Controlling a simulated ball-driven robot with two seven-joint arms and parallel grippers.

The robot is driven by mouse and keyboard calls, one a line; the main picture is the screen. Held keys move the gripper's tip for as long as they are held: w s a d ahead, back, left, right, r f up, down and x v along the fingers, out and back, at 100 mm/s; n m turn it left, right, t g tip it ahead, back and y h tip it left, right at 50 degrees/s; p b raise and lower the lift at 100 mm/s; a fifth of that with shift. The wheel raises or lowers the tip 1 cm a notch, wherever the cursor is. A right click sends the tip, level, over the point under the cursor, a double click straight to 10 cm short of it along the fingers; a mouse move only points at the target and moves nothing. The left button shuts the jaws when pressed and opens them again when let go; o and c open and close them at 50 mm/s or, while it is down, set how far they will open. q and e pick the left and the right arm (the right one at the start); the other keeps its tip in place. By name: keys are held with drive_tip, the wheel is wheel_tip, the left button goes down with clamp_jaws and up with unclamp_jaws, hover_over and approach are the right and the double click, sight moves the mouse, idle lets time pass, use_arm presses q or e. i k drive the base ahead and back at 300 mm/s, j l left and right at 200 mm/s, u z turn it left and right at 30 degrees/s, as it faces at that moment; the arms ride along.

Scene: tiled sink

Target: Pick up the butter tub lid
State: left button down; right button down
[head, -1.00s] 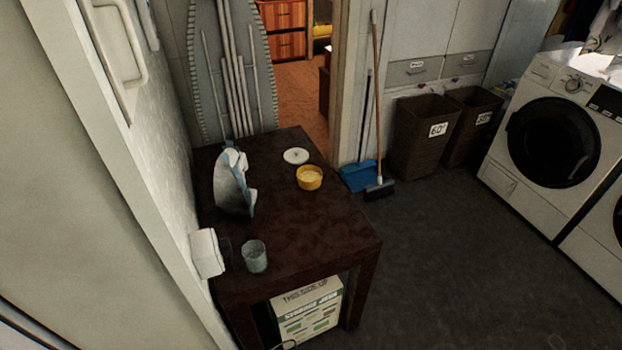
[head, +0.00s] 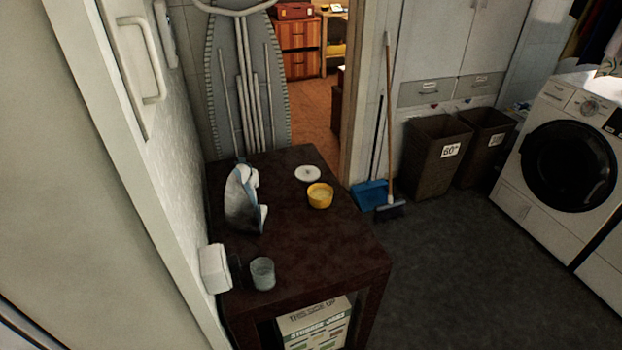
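The butter tub lid (head: 307,174) is a flat, round white disc with a small dark mark at its middle. It lies on the dark brown table (head: 300,250) near the far right corner. The yellow butter tub (head: 320,196) stands open just in front of the lid, with pale content inside. Neither of my grippers shows in the head view.
A glass (head: 262,273) stands near the front left, beside a white box-like item (head: 215,268) at the wall. A cardboard box (head: 315,325) is under the table. Open floor (head: 450,270) lies to the right, before the washing machine (head: 570,165).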

sight(307, 174)
drive_tip(key=z, duration=0.5)
drive_tip(key=i+l+z, duration=0.25)
drive_tip(key=l, duration=0.3)
drive_tip(key=i+l+z, duration=0.2)
drive_tip(key=l, duration=0.3)
drive_tip(key=i+l+z, duration=0.25)
drive_tip(key=i+l, duration=0.3)
drive_tip(key=i, duration=0.4)
drive_tip(key=i+l, duration=0.1)
drive_tip(key=i, duration=0.4)
drive_tip(key=i+u, duration=0.6)
drive_tip(key=u, duration=0.15)
drive_tip(key=i+l+u, duration=0.1)
drive_tip(key=i+u, duration=0.15)
drive_tip(key=u, duration=0.15)
